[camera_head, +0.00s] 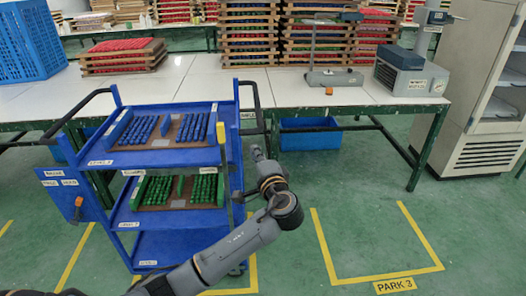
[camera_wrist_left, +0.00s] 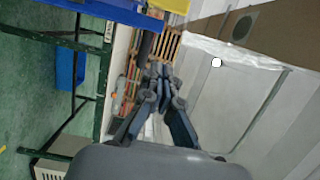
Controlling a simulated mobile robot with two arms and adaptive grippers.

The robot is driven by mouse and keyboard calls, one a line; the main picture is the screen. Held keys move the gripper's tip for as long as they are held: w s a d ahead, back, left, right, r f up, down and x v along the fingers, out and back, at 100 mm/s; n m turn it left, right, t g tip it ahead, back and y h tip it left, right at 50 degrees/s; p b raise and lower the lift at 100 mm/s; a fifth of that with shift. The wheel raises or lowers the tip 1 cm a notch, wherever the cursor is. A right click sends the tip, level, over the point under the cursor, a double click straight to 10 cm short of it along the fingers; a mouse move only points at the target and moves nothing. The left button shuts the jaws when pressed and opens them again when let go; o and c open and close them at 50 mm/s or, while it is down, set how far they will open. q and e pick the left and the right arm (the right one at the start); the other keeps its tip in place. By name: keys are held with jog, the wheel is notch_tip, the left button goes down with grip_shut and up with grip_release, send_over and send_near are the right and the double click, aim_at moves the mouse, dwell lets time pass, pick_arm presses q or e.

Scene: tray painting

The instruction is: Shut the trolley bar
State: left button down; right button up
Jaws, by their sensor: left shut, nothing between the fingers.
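The blue trolley (camera_head: 165,160) stands at left centre in the head view. A slim bar (camera_head: 225,165) with a yellow upper end stands upright along the trolley's right front post. I cannot tell how it joins the trolley's left side. My left gripper (camera_head: 256,150) is just right of this post, pointing up and away, shut and empty. Its closed fingers (camera_wrist_left: 164,76) show in the left wrist view. A yellow piece (camera_wrist_left: 172,5) shows at that view's top edge; I cannot tell whether it is the bar. My right gripper is not in view.
The trolley holds a tray of blue pieces (camera_head: 178,130) above a tray of green pieces (camera_head: 177,191). A long white table (camera_head: 290,92) runs behind, with stacked trays, a scale and a blue bin (camera_head: 310,133) below. Green floor is free at right, inside the yellow marking.

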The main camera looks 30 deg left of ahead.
pick_arm(q)
jog(key=x, duration=0.5)
jog(key=p+x, duration=0.1)
jog(key=x, duration=0.5)
jog(key=shift+s+a, duration=0.2)
jog(key=shift+s, duration=0.1)
jog(key=shift+s+a+p, duration=0.7)
jog(key=shift+s+a, duration=0.05)
jog(key=shift+a, duration=0.25)
jog(key=shift+s+a+f, duration=0.1)
jog(key=shift+s+a, duration=0.25)
jog(key=shift+a, duration=0.1)
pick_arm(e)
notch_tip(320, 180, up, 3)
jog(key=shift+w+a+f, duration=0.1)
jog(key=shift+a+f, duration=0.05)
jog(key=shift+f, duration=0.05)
